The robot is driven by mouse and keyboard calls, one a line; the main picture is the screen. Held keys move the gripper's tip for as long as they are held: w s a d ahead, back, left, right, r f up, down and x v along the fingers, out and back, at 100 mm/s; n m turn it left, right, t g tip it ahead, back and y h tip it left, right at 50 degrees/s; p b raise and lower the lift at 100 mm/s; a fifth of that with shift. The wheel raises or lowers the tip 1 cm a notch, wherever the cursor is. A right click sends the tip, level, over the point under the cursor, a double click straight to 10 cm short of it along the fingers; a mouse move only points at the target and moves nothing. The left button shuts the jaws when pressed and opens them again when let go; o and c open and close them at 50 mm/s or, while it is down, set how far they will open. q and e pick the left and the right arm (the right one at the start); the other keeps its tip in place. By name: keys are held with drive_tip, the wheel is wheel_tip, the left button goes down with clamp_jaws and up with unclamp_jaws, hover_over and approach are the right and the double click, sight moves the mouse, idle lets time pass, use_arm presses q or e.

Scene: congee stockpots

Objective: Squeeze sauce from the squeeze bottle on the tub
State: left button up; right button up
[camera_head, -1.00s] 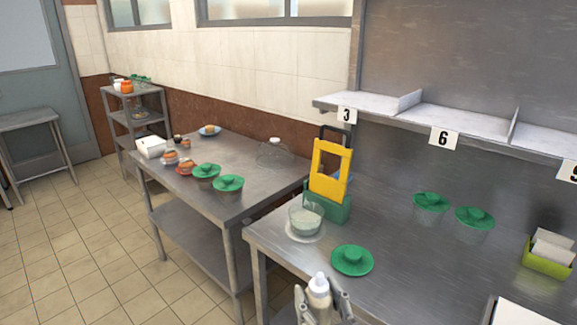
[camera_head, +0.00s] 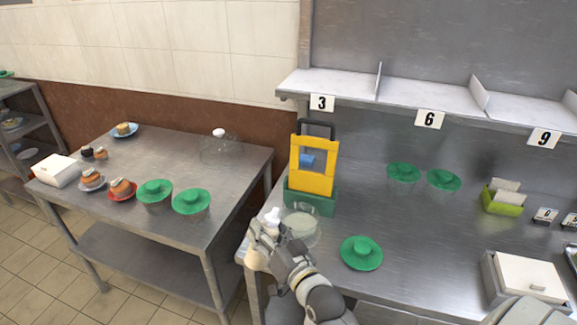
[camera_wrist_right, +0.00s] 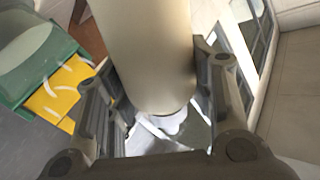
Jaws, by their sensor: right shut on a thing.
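My right gripper (camera_head: 265,235) is shut on the white squeeze bottle (camera_head: 272,215), at the front left edge of the steel counter. The bottle's tip shows above the fingers. In the right wrist view the bottle (camera_wrist_right: 145,50) is a large pale cylinder between the two fingers. The clear tub (camera_head: 303,225) with pale contents stands uncovered on the counter, just right of the bottle and partly behind my arm. The bottle's tip looks beside the tub's left side; I cannot tell the exact gap. A green lid (camera_head: 361,254) lies right of the tub. My left gripper is out of view.
A yellow and green caddy (camera_head: 313,200) stands right behind the tub. Two green-lidded tubs (camera_head: 403,172) stand further back. A numbered shelf (camera_head: 425,92) overhangs the counter. A side table (camera_head: 150,235) with lidded tubs and food is left. The counter's middle is fairly clear.

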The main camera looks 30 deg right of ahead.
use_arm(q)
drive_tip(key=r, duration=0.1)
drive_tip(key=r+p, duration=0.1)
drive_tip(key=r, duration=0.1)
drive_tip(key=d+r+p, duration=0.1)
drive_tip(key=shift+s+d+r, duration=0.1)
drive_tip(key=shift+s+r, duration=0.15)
use_arm(e)
drive_tip(key=w+d+m, duration=0.3)
drive_tip(key=d+m, duration=0.2)
drive_tip(key=m, duration=0.8)
drive_tip(key=w+d+r+m+h, duration=0.1)
drive_tip(key=w+d+m, duration=0.3)
drive_tip(key=m, duration=0.9)
drive_tip(key=shift+d+r+m, duration=0.3)
drive_tip(key=shift+d+m, duration=0.1)
drive_tip(key=shift+d, duration=0.6)
drive_tip(key=shift+o, duration=0.8)
drive_tip(key=c, duration=0.5)
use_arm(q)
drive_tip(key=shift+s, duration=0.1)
